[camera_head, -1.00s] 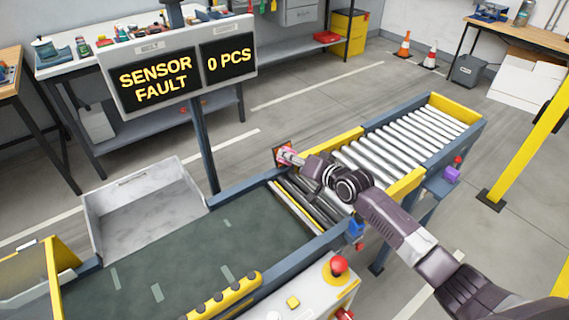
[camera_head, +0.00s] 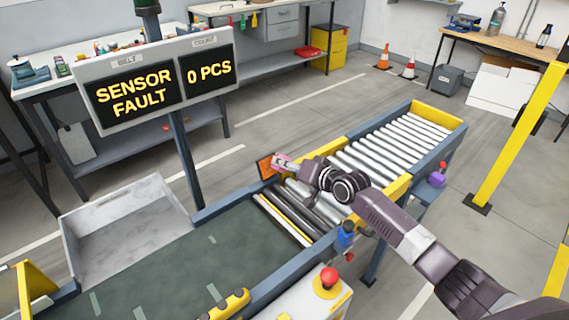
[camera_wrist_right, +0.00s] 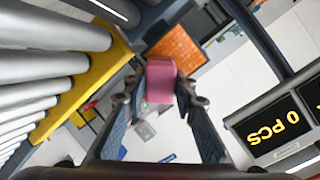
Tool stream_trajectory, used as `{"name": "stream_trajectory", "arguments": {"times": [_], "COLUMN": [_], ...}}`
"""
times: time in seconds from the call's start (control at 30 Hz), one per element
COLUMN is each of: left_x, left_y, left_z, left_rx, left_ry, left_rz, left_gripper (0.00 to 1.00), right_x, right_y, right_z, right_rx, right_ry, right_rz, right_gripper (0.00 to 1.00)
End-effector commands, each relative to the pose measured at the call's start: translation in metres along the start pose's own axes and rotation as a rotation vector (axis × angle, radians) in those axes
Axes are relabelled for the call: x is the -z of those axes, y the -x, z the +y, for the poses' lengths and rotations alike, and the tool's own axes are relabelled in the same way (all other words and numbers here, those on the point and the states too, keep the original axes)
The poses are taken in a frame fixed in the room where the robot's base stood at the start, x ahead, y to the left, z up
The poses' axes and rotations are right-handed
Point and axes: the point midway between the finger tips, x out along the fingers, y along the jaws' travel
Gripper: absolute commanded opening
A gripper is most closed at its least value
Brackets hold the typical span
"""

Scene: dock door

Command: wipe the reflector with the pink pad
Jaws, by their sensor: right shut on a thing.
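The reflector (camera_head: 265,167) is an orange square plate at the far side rail of the conveyor, where the belt meets the rollers. It also shows in the right wrist view (camera_wrist_right: 182,47), tilted, beyond the pad. My right gripper (camera_head: 288,163) is shut on the pink pad (camera_wrist_right: 160,82), which sticks out past the fingertips. In the head view the pad (camera_head: 281,159) is small and just right of the reflector. The pad covers a lower corner of the reflector in the wrist view; I cannot tell whether they touch. My left gripper is not in view.
The sign (camera_head: 155,82) reads SENSOR FAULT and 0 PCS, on a post behind the conveyor. Silver rollers (camera_head: 390,150) with yellow rails lie right of the reflector. A blue sensor-like part (camera_head: 345,234) is on the near rail. A grey tray (camera_head: 130,230) stands left.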

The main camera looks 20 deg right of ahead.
Motion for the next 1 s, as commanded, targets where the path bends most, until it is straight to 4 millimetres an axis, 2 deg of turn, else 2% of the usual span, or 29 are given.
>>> {"name": "stream_trajectory", "arguments": {"times": [0.03,0.2,0.47,0.8,1.0], "left_x": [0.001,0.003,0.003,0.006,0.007], "left_y": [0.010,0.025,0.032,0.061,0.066], "left_z": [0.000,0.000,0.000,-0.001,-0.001], "left_rx": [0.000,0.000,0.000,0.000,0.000], "left_ry": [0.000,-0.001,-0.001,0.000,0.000], "left_rz": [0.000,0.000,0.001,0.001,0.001], "left_gripper": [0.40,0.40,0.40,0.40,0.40], "right_x": [-0.002,-0.013,-0.022,-0.040,-0.047], "right_y": [0.001,-0.001,-0.003,0.000,0.000], "right_z": [-0.008,-0.018,-0.024,-0.045,-0.048], "right_rx": [0.002,0.002,0.003,0.004,0.003], "right_ry": [-0.005,-0.005,-0.004,-0.006,-0.004], "right_rz": [-0.004,-0.004,-0.004,-0.006,-0.005], "right_gripper": [0.06,0.06,0.06,0.06,0.06]}}
